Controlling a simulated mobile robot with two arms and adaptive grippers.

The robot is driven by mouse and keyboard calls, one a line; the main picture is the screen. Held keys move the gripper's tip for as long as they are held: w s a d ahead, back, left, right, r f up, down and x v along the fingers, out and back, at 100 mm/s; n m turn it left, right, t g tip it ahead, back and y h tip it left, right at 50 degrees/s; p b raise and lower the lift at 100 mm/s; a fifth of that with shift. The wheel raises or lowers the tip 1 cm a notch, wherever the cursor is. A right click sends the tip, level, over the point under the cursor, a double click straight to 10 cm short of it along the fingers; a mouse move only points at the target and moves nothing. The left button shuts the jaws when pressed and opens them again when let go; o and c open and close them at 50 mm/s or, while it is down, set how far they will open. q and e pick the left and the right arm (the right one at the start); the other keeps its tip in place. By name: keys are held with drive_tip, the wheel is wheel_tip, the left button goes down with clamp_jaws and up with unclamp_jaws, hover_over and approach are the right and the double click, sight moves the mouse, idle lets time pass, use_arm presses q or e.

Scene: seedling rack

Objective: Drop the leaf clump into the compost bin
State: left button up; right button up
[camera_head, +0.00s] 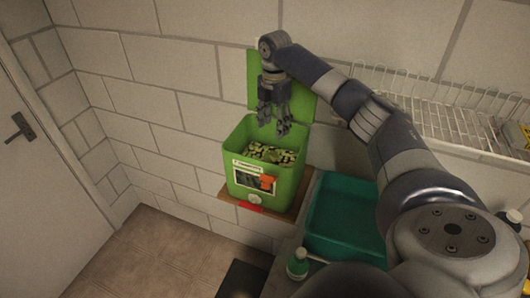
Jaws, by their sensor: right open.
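The compost bin (243,198) is a green box with its green lid (308,104) standing up against the wall behind it. Green and dark leafy bits (268,154) lie inside the bin; I cannot tell whether the leaf clump is among them. My right gripper (273,128) hangs pointing down over the bin's opening, in front of the lid. Its fingers are open and I see nothing between them. My left gripper is not in view.
The bin stands on a small wooden shelf (290,207) by the brick wall. A white wire rack (450,122) is on the wall at right. A door (30,190) is at far left.

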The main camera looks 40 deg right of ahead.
wheel_tip(320, 180, up, 9)
drive_tip(key=shift+r, duration=0.15)
idle(0.6)
